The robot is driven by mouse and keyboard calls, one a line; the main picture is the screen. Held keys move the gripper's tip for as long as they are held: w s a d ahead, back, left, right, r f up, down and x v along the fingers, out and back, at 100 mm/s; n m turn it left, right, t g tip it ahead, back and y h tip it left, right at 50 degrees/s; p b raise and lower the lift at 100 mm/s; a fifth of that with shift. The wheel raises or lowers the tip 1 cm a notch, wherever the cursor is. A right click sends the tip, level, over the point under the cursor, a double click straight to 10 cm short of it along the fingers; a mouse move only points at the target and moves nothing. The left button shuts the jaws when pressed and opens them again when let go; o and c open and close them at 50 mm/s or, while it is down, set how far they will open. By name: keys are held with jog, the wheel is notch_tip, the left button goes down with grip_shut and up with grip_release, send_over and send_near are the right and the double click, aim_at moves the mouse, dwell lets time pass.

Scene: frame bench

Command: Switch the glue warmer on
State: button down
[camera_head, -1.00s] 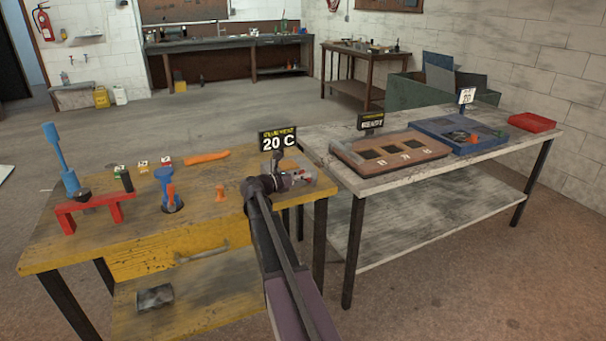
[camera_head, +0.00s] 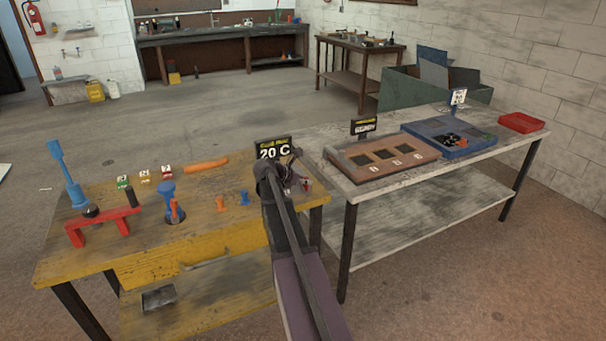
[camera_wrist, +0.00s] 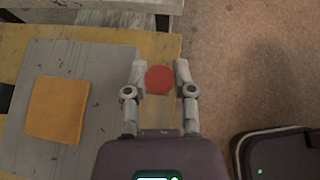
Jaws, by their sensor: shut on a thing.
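The sign reading 20 C (camera_head: 273,150) stands at the back right of the yellow bench, behind my arm. My gripper (camera_wrist: 159,75) is shut on a round red knob (camera_wrist: 159,80) in the wrist view, one finger on each side. The knob is seen end-on, near the bench's right edge. A grey plate (camera_wrist: 100,80) with an orange square pad (camera_wrist: 57,109) lies to its left. In the head view my arm hides most of the warmer area, and the fingers there are small and unclear.
The yellow bench (camera_head: 110,255) holds a red stand (camera_head: 104,226), a blue peg (camera_head: 245,199) and several small parts. A pale bench (camera_head: 400,185) to the right carries a brown board (camera_head: 382,158) and a blue tray (camera_head: 440,140). Open floor lies behind.

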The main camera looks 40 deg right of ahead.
jog(key=d+y+p, duration=0.1)
jog(key=y+p, duration=0.1)
jog(key=d+y+p, duration=0.1)
jog(key=y+p, duration=0.1)
jog(key=shift+s+d+r+t, duration=0.1)
jog(key=shift+s+r+t, duration=0.1)
jog(key=shift+s+t, duration=0.15)
jog(key=shift+s+d+f+t+y+p, duration=0.1)
jog(key=shift+d+f+t+y+p, duration=0.1)
jog(key=shift+d+y+p, duration=0.3)
jog(key=shift+d+f+t+y+p, duration=0.1)
jog(key=shift+f+y+p, duration=0.15)
jog(key=shift+y, duration=0.45)
jog(key=shift+s+d+f+m+t+y+p, duration=0.15)
jog(key=shift+d+f+y, duration=0.1)
jog(key=shift+y, duration=0.5)
jog(key=shift+d+f+m+t+y+p, duration=0.15)
jog(key=shift+d+f+y, duration=0.1)
jog(key=shift+y, duration=0.5)
jog(key=shift+c, duration=2.2)
grip_release()
